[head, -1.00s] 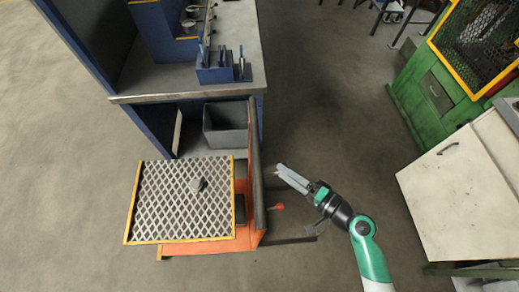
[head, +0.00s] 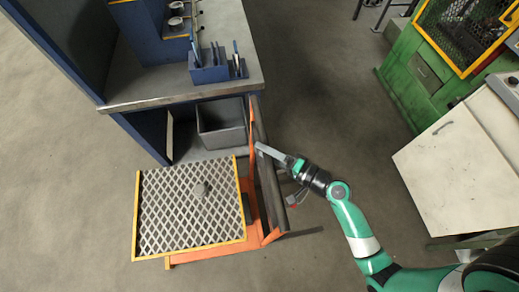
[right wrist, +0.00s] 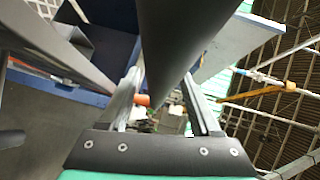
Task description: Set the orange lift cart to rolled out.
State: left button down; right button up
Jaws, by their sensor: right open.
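The orange lift cart (head: 215,252) stands in front of the blue bench, with a diamond-mesh top framed in yellow and a small grey round piece on the mesh. Its dark push bar (head: 271,185) stands along the cart's right side on orange uprights. My right gripper (head: 258,148) is at the far part of this bar in the head view. In the right wrist view the open fingers (right wrist: 162,100) lie on either side of the dark bar (right wrist: 180,35). I cannot tell whether they touch it. My left gripper is not in view.
The blue bench (head: 185,98) with a grey bin (head: 222,125) beneath it stands just behind the cart. A green machine (head: 405,85) and a white cabinet (head: 458,170) stand at right. The floor between bench and cabinet is clear.

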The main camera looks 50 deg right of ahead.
jog(key=shift+s, duration=0.1)
grip_shut()
dwell(1.2)
